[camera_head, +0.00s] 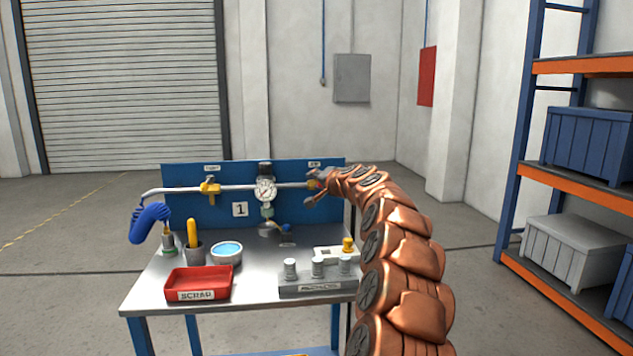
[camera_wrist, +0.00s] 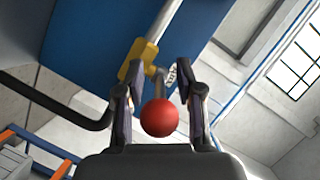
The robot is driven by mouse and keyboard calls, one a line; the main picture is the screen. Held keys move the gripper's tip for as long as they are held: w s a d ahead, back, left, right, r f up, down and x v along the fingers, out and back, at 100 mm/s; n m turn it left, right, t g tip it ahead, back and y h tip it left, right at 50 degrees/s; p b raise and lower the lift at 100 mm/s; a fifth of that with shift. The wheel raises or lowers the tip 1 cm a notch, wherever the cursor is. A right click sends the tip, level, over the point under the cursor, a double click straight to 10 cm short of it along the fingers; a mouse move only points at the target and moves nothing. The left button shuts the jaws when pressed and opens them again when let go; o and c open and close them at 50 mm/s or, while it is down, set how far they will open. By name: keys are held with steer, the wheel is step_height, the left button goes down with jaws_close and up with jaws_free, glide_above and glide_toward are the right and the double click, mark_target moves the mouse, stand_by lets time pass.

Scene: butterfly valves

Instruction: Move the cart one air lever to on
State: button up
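Cart one (camera_head: 240,209) is a metal bench with a blue back panel and a "1" plate. A pipe crosses the panel to a yellow valve (camera_head: 313,184) under a small label at the right, partly covered by my gripper (camera_head: 314,188). In the wrist view this yellow valve (camera_wrist: 138,61) sits on the pipe, and a short lever (camera_wrist: 159,88) ends in a red ball knob (camera_wrist: 159,118). My gripper (camera_wrist: 160,100) is open, with its fingers on either side of the knob and lever and a visible gap on each side. The lever is hidden in the head view.
Another yellow valve (camera_head: 209,188) and a gauge (camera_head: 265,189) are on the pipe to the left. A blue coiled hose (camera_head: 150,222) hangs at the left. A red scrap tray (camera_head: 198,283) and a grey block (camera_head: 317,283) stand on the bench. Shelving (camera_head: 574,175) is at the right.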

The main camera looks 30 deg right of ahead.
steer(key=shift+w, duration=0.1)
jaws_close()
stand_by(0.4)
stand_by(0.3)
